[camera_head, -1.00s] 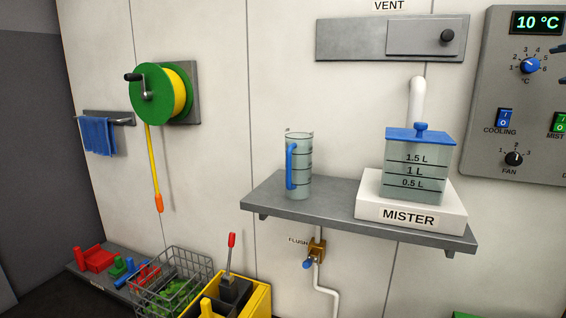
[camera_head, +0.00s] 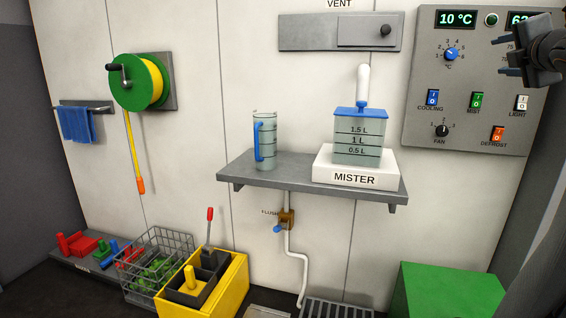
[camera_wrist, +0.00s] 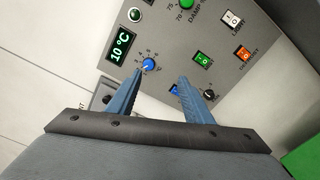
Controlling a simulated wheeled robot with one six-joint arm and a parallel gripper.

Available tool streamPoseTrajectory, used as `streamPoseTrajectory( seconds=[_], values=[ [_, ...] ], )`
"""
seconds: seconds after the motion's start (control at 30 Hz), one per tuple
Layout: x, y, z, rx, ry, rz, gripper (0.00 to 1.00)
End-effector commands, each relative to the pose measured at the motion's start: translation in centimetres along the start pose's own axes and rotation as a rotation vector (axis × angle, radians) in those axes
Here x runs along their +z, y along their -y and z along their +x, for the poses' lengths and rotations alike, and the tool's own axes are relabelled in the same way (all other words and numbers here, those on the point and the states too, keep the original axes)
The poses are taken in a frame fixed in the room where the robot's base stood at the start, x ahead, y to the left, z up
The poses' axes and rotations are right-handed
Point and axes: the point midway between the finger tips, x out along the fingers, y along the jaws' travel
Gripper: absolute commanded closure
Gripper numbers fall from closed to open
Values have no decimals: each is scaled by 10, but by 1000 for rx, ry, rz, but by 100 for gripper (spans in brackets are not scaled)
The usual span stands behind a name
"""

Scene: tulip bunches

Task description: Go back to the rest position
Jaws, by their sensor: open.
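My gripper (camera_head: 507,58) is at the upper right in the head view, in front of the right part of the grey control panel (camera_head: 417,135). In the wrist view its two blue fingers (camera_wrist: 157,98) are spread apart with nothing between them. Beyond the fingers, the panel shows a 10 °C display (camera_wrist: 121,46), a blue temperature knob (camera_wrist: 148,64), a green switch (camera_wrist: 202,57) and an orange switch (camera_wrist: 243,55). The fingers look apart from the panel, though the exact distance cannot be told.
A shelf (camera_head: 235,173) holds a measuring jug (camera_head: 266,145) and the lidded mister tank (camera_head: 358,148). Below are a yellow caddy (camera_head: 222,294), a wire basket (camera_head: 158,248) and a green box (camera_head: 450,293). A hose reel (camera_head: 135,82) and blue cloth (camera_head: 77,124) are on the left wall.

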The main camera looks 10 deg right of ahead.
Motion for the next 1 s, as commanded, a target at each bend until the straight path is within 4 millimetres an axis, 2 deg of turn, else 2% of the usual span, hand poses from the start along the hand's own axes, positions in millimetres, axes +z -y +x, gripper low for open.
streamPoseTrajectory(
  seconds=[0.17,0.27,0.47,0.57,0.67,0.7,0.77,0.8,0.87,0.9,1.0],
  values=[
    [-17,10,4,-37,5,87,54],
    [-35,15,7,-63,1,151,54],
    [-88,30,11,-145,-13,319,54],
    [-127,42,9,-214,-23,430,54],
    [-181,59,0,-316,-35,571,54],
    [-206,68,-7,-369,-38,630,54],
    [-243,82,-20,-453,-39,716,54],
    [-266,91,-31,-511,-38,766,54],
    [-302,104,-50,-602,-38,832,54],
    [-324,113,-65,-664,-34,874,54],
    [-375,135,-106,-820,-12,964,54]
  ],
)
